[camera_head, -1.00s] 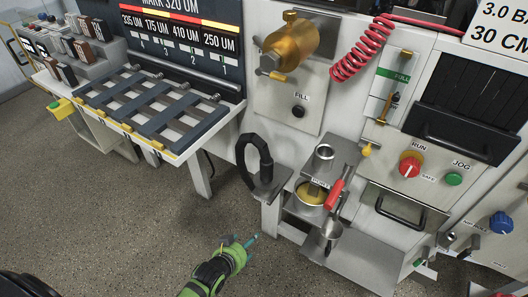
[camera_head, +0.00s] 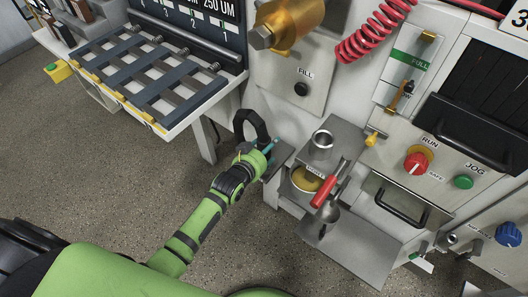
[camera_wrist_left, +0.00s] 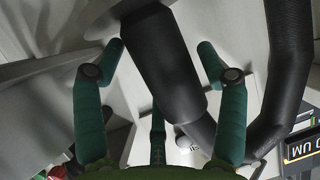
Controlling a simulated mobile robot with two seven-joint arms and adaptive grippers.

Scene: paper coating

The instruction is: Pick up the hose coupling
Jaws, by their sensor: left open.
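The black hose (camera_head: 250,122) arches up from a small grey shelf on the machine's front. In the left wrist view its thick black coupling (camera_wrist_left: 160,65) lies between the two green fingers of my left gripper (camera_wrist_left: 161,50). A finger is on each side, and the gripper is open. Whether the fingers touch the coupling I cannot tell. In the head view my left gripper (camera_head: 270,150) is at the hose's lower end and hides the coupling there. My right gripper is not in view.
A steel cup (camera_head: 321,142) stands on a bracket right of the gripper. A red-handled ladle (camera_head: 325,190) and a yellow-filled pot (camera_head: 307,179) are below it. The slatted rack (camera_head: 165,75) juts out at left. Open floor (camera_head: 110,170) lies in front.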

